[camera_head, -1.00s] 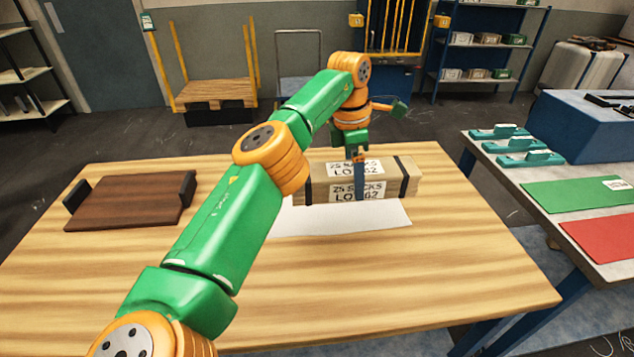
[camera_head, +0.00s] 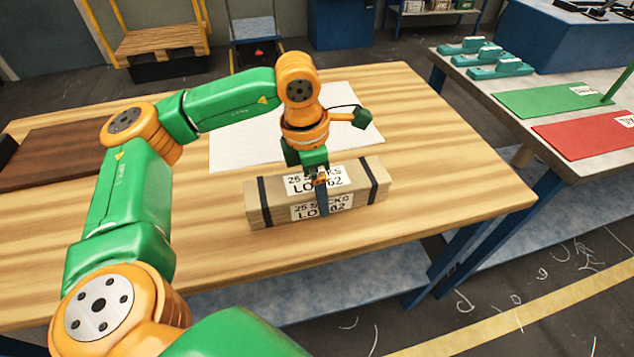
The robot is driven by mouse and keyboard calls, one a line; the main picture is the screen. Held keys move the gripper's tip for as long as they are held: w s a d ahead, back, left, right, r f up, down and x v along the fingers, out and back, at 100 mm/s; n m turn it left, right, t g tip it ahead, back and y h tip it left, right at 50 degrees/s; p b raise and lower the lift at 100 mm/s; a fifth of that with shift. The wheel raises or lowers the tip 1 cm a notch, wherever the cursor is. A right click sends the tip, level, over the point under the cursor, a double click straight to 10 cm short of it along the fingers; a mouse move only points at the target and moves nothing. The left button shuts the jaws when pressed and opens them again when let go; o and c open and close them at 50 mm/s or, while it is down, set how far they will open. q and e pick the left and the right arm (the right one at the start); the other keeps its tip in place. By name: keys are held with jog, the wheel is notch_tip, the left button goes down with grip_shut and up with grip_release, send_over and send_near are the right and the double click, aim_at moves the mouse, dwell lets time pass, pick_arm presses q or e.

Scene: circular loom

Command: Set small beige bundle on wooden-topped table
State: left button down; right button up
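The beige bundle (camera_head: 265,205) has two dark straps and white labels reading "25 SACKS". It is over the front part of the wooden-topped table (camera_head: 440,160), lying level. I cannot tell whether its underside touches the wood or is slightly above it. My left gripper (camera_head: 321,198) comes down on the bundle's middle, with a dark blue finger against its front face; the other finger is hidden behind the bundle. It looks shut on the bundle. My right gripper is not in view.
A white sheet (camera_head: 240,140) lies behind the bundle. A dark brown board (camera_head: 60,155) lies at the left of the table. The grey side table (camera_head: 490,105) at right holds teal tools (camera_head: 490,60), a green sheet (camera_head: 545,98) and a red sheet (camera_head: 590,135). Bare wood surrounds the bundle.

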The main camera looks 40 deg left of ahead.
aim_at(309, 182)
pick_arm(q)
jog(key=shift+f, duration=0.15)
grip_release()
jog(key=shift+r, duration=0.6)
notch_tip(309, 182, up, 11)
jog(key=s+p, duration=0.1)
jog(key=shift+a+p, duration=0.35)
jog(key=shift+a, duration=0.1)
